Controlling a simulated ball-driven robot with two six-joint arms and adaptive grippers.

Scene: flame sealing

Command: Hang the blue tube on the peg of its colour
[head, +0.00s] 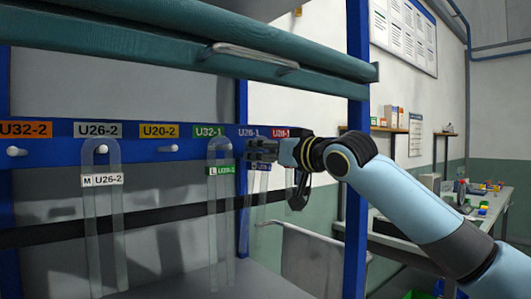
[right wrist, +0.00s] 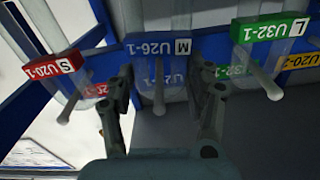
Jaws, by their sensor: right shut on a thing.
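The clear blue-tagged tube (head: 260,184), marked M U26-1, hangs down under my right gripper (head: 252,152) in the head view. In the right wrist view its blue tag (right wrist: 158,47) lies between the two fingers (right wrist: 165,98). The right gripper is shut on this tube, just in front of the rail below the blue U26-1 label (head: 248,132). A pale peg (right wrist: 158,101) shows below the blue tag in the wrist view. The gripper hides the peg in the head view, and I cannot tell whether the tube rests on it. My left gripper is out of view.
The green-tagged tube (head: 219,190) hangs close to the left of my right gripper. The grey-tagged tube (head: 102,180) hangs further left. A red-tagged tube (right wrist: 48,68) is close on the other side. The orange and yellow places have bare pegs. A blue post (head: 356,200) stands right.

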